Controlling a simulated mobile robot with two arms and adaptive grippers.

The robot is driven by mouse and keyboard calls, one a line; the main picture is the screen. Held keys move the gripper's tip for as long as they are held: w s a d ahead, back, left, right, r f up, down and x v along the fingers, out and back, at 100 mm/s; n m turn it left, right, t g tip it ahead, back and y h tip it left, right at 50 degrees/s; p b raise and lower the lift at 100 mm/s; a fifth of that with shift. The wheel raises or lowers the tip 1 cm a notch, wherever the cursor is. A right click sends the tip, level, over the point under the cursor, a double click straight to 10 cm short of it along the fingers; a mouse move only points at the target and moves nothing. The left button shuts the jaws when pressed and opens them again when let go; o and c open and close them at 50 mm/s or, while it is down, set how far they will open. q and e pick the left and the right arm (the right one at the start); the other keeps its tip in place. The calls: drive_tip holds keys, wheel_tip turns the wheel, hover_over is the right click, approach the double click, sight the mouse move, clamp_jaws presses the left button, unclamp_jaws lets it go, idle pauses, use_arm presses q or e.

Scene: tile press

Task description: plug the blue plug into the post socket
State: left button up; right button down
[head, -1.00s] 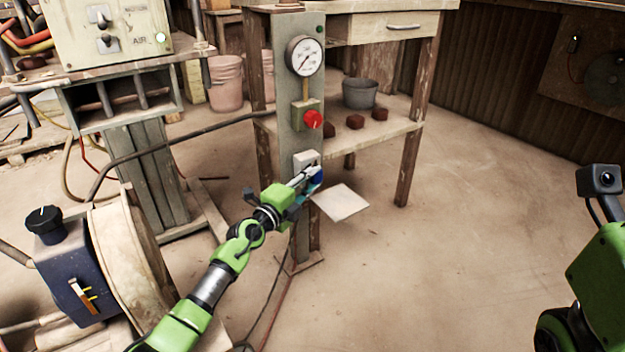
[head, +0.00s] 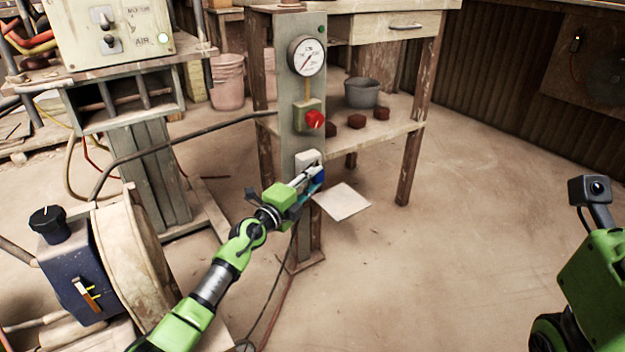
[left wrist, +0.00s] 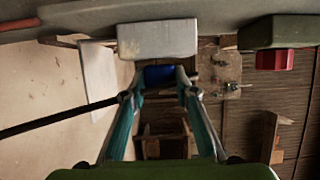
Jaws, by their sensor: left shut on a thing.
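The blue plug (head: 319,176) is at the grey post (head: 308,94), just below the white socket box (head: 307,159). My left gripper (head: 312,178) is shut on the plug. In the left wrist view, the plug (left wrist: 159,75) sits between the fingertips (left wrist: 160,82), close under the socket box (left wrist: 158,38). The fingers hide part of the plug, and I cannot tell whether it is seated in the socket. My right arm shows at the right edge of the head view, but its gripper is out of the picture.
The post also carries a gauge (head: 306,56) and a red knob (head: 315,119). A pale square plate (head: 341,201) lies beside the gripper. A dark cable (head: 185,140) runs to the post from the left. A wooden table (head: 404,165) stands behind. The floor at right is clear.

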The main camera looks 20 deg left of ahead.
use_arm(q)
drive_tip(key=shift+r, duration=0.1)
idle(0.3)
drive_tip(key=shift+w+a, duration=0.15)
drive_tip(key=shift+w+a, duration=0.15)
drive_tip(key=shift+a, duration=0.05)
idle(0.3)
drive_tip(key=shift+d, duration=0.15)
idle(0.6)
